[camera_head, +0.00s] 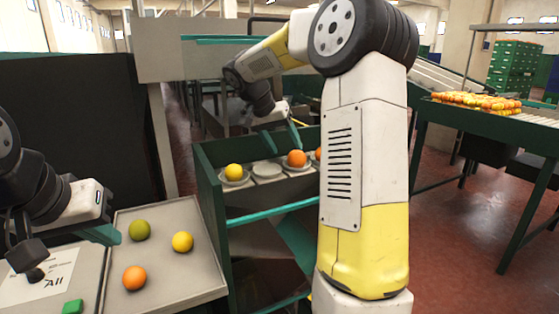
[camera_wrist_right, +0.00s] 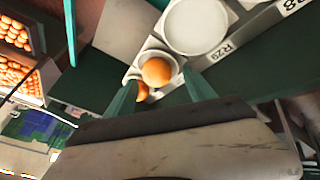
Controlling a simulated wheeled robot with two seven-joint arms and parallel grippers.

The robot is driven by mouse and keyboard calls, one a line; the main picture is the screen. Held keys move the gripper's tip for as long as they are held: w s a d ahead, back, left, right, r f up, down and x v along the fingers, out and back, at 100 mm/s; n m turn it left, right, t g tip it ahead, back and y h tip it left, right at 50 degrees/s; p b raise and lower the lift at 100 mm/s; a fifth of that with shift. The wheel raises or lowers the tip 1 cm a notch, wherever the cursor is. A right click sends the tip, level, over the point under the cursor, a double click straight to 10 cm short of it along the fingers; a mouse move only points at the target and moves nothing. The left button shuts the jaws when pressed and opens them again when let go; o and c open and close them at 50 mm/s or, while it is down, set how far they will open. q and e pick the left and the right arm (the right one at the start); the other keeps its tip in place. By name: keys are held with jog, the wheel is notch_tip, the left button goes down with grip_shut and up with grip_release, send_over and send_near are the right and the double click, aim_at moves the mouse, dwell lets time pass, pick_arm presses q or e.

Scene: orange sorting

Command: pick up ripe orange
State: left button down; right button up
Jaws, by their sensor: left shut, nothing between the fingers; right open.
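A ripe orange (camera_head: 297,158) sits in a pale cup on the green-framed conveyor; in the right wrist view the orange (camera_wrist_right: 156,71) shows between my fingertips. My right gripper (camera_head: 284,142) is open, close to this orange; I cannot tell whether the fingers touch it. Another orange fruit (camera_head: 318,154) is partly hidden behind my right arm. A yellow fruit (camera_head: 233,172) sits in a cup to the left. My left gripper (camera_head: 106,235) is shut and empty beside a grey tray (camera_head: 190,292) holding an olive-green fruit (camera_head: 139,230), a yellow fruit (camera_head: 183,242) and an orange fruit (camera_head: 134,278).
An empty cup (camera_head: 267,170) stands between the yellow fruit and the ripe orange. The conveyor's green side wall (camera_head: 208,192) borders the tray. A dark panel (camera_head: 80,120) stands at the left. A table with many fruits (camera_head: 478,101) stands at the back right.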

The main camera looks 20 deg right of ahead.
aim_at(293, 152)
jog(key=shift+d, duration=0.25)
jog(key=x, duration=0.5)
jog(key=shift+w+d, duration=0.2)
jog(key=shift+d, duration=0.3)
jog(key=c, duration=1.2)
jog(key=shift+r, duration=0.95)
jog(key=shift+s+a+r, duration=0.1)
jog(key=shift+s+r, duration=0.05)
jog(key=shift+r, duration=0.3)
jog(key=shift+s+r, duration=0.15)
jog(key=shift+r, duration=0.35)
jog(key=shift+s+a+r, duration=0.2)
jog(key=shift+s+a, duration=0.55)
jog(key=shift+s, duration=1.75)
jog(key=shift+s+a+r, duration=0.15)
jog(key=shift+s+a, duration=0.65)
jog(key=shift+s, duration=1.65)
jog(key=shift+s+a+r, duration=0.2)
jog(key=shift+s+a, duration=0.55)
jog(key=shift+s, duration=1.75)
